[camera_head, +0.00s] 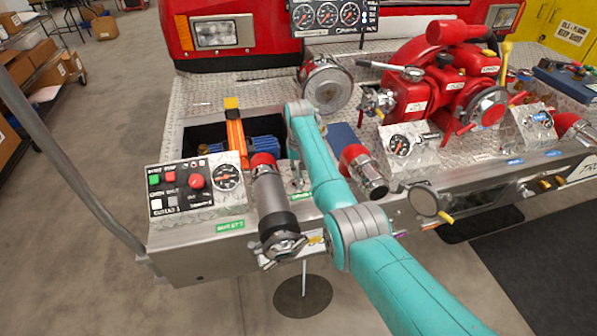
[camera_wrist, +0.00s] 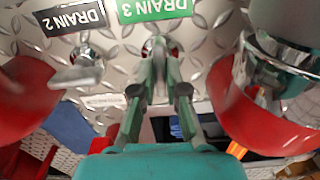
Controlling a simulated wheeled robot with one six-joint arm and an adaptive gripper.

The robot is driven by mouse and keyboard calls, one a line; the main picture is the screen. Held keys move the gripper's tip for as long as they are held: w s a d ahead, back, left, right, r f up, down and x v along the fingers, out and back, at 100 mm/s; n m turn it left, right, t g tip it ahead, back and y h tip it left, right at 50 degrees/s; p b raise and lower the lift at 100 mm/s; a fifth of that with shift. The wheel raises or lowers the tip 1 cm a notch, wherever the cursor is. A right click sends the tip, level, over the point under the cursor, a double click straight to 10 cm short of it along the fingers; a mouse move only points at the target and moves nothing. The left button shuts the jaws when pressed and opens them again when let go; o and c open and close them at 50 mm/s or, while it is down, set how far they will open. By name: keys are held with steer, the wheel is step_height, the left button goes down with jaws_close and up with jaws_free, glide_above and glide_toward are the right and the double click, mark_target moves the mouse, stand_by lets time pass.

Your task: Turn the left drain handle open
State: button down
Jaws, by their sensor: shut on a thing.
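In the wrist view, my gripper (camera_wrist: 160,75) is shut on a small metal drain handle (camera_wrist: 158,45) just below the green "DRAIN 3" label (camera_wrist: 157,9). The two fingers hide most of this handle, so its exact angle is unclear. A second silver drain handle (camera_wrist: 78,74) stands to the left, below the black "DRAIN 2" label (camera_wrist: 71,17), and my gripper does not touch it. In the head view, my teal arm reaches over the bumper panel and its links hide much of the handle area near the small green label (camera_head: 302,196).
A grey hose fitting with a red collar (camera_head: 271,200) stands left of my arm, and a red-collared cap (camera_head: 362,172) stands right. Red rounded parts flank my fingers closely in the wrist view. A control box (camera_head: 190,188) sits at the bumper's left end. Floor at left is open.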

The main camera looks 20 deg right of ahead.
steer(key=shift+n, duration=0.5)
steer(key=c, duration=1.2)
jaws_free()
step_height(320, 180, up, 12)
